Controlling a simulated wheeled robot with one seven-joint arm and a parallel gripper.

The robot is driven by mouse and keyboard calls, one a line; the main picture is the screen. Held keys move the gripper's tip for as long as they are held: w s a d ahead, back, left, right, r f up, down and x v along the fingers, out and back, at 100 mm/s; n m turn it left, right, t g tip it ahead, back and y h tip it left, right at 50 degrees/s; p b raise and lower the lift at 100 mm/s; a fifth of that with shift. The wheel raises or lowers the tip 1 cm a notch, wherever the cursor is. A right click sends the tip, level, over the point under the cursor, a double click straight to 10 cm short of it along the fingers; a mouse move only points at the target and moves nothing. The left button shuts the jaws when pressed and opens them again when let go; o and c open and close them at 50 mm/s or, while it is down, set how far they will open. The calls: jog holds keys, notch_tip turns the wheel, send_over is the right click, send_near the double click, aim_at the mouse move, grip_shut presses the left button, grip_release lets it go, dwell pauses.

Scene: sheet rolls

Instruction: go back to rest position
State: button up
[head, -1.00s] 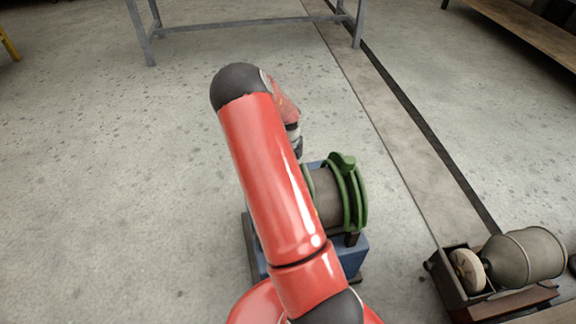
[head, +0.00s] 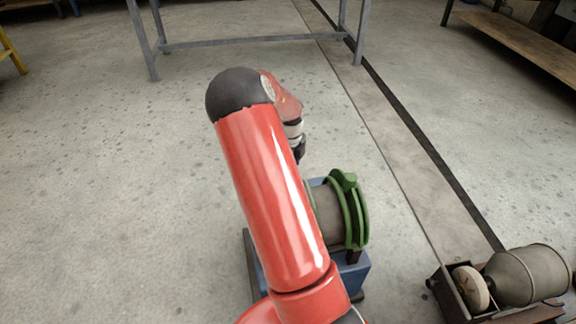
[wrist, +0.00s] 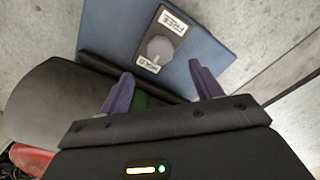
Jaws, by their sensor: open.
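My gripper (wrist: 160,84) is open and empty in the wrist view, with its two purple fingers spread apart. Beyond the fingers is a blue base (wrist: 210,40) with a black panel bearing a grey knob (wrist: 160,48) between the labels FREE and HOLD. A grey roll (wrist: 45,112) lies at the left of the wrist view. In the head view my red arm hides part of the roll (head: 325,215), its green ring clamp (head: 352,212) and the blue base (head: 352,278). Only the dark end near my gripper (head: 299,152) shows there, just above the roll.
A grey metal frame (head: 250,40) stands at the back, and a wooden bench (head: 520,38) at the top right. Open concrete floor (head: 120,190) lies on the left.

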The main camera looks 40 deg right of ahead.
jog(key=s+a+r+n+t+y, duration=0.1)
jog(key=s+a+r+n, duration=0.2)
jog(key=a+r+n, duration=0.5)
jog(key=s+a+r+n+t+y, duration=0.1)
jog(key=s+a+r+n, duration=0.35)
jog(key=a+r, duration=0.4)
jog(key=s+a+r+n+t+h, duration=0.1)
jog(key=s+a+r+n, duration=0.3)
jog(key=s+n, duration=0.4)
jog(key=s+a+r+n+t+h, duration=0.1)
jog(key=s+a+r+n, duration=0.3)
jog(key=s+n, duration=0.5)
jog(key=shift+a+r+n+t, duration=0.4)
jog(key=shift+r+n+t, duration=0.15)
jog(key=shift+n+t, duration=0.35)
